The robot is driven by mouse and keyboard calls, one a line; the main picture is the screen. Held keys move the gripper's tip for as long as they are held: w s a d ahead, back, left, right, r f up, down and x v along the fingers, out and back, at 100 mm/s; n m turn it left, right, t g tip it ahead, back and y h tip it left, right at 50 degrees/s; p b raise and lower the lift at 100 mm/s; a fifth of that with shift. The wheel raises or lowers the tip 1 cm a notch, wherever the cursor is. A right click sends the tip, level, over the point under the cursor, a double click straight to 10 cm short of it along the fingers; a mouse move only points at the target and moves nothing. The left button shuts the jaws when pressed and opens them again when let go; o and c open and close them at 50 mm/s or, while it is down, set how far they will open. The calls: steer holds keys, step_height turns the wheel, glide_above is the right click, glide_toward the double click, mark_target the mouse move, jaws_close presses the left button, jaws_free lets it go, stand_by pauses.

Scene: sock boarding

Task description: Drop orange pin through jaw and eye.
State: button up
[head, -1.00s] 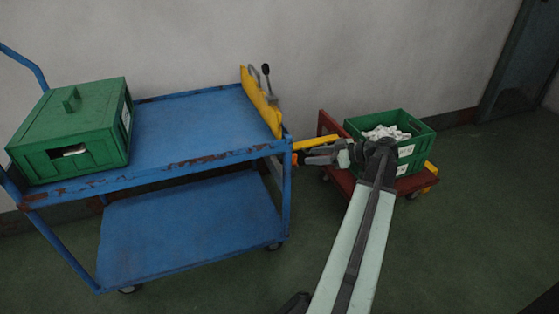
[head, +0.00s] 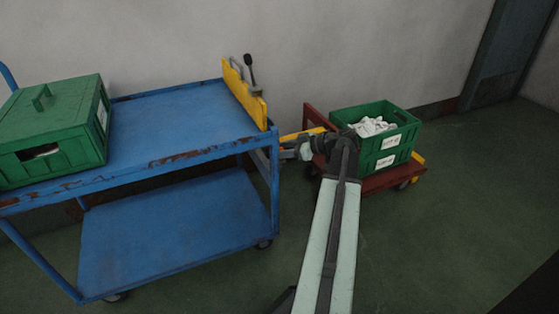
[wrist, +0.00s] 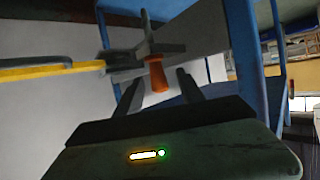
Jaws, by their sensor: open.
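The orange pin (wrist: 156,76) shows in the wrist view, its orange handle between the fingertips of my gripper (wrist: 157,88). The fingers stand apart, with a gap on both sides of the handle. A grey shaft and a grey crosspiece (wrist: 168,47) adjoin the handle. A yellow bar (wrist: 40,71) comes in from the left and ends at a dark jaw-like part (wrist: 118,62) beside the pin. I cannot tell whether the pin passes through jaw and eye. In the head view my gripper (head: 287,152) is by the blue cart's (head: 185,115) right end, and the pin cannot be made out.
A red dolly (head: 385,182) carries a green crate (head: 385,143) of white socks, right of my gripper. A yellow plate (head: 244,92) with a lever stands on the cart's right edge. A lidded green box (head: 60,130) sits on the cart's left. Floor at the right is clear.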

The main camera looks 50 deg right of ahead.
jaws_close()
steer(key=shift+r, duration=0.15)
step_height(320, 180, up, 28)
steer(key=p, duration=2.8)
steer(key=shift+s, duration=0.15)
